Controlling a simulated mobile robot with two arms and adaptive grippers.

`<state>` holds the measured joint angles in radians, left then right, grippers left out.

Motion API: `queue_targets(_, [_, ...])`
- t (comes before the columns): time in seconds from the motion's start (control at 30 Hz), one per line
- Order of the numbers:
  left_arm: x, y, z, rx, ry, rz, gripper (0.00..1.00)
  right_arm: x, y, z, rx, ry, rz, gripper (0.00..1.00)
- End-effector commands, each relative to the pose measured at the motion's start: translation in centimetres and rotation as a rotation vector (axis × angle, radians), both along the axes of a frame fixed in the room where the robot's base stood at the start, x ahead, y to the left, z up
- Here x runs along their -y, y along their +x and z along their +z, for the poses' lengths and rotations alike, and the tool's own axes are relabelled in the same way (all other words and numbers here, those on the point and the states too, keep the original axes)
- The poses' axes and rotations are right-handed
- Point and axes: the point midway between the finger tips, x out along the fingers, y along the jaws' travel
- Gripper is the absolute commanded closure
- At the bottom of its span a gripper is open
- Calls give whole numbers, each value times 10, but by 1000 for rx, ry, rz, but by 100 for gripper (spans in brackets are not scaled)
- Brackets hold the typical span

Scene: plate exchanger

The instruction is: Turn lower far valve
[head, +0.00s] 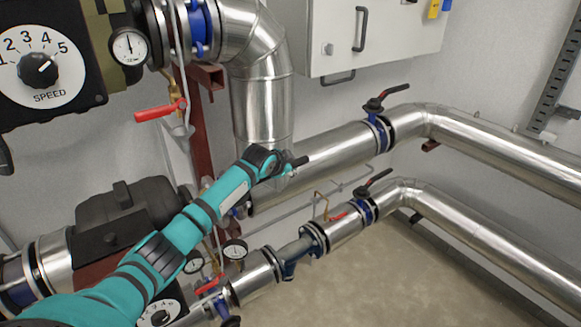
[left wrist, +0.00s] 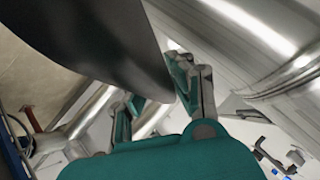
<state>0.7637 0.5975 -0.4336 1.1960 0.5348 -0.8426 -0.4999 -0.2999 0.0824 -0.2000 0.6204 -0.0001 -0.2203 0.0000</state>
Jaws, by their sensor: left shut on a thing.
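The lower far valve (head: 365,210) is a blue body on the lower steel pipe, with a black lever (head: 376,178) angled up to the right. My left gripper (head: 292,164) shows in the head view at the end of the teal arm, up and left of this lever and apart from it in the picture. In the left wrist view my left gripper's fingers (left wrist: 160,103) are around the pointed lower end of a large dark thing (left wrist: 95,45). The gripper is shut on this dark thing; I cannot tell what it is. My right gripper is out of view.
Another blue valve with a black lever (head: 385,96) sits on the upper pipe (head: 335,155). Red levers (head: 160,111), gauges (head: 128,46) and a speed dial (head: 38,68) stand at the left. A grey cabinet (head: 372,40) hangs above. The floor (head: 400,280) at lower right is clear.

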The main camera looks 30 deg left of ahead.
Motion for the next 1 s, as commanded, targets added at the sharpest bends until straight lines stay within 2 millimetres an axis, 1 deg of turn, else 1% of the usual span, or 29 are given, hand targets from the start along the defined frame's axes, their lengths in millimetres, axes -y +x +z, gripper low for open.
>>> queue_targets(0.03, [-2, 3, 10, 22, 1, 1, 76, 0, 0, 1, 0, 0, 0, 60])
queue_targets(0.2, [-1, 2, 8, 18, 0, 1, 53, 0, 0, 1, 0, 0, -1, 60])
queue_targets(0.73, [2, -1, -1, -11, 7, -15, 53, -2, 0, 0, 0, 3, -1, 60])
queue_targets(0.87, [10, -6, -11, -62, 32, -72, 53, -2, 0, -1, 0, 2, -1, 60])
queue_targets(1.0, [26, -17, -31, -160, 74, -178, 53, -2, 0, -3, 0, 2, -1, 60])
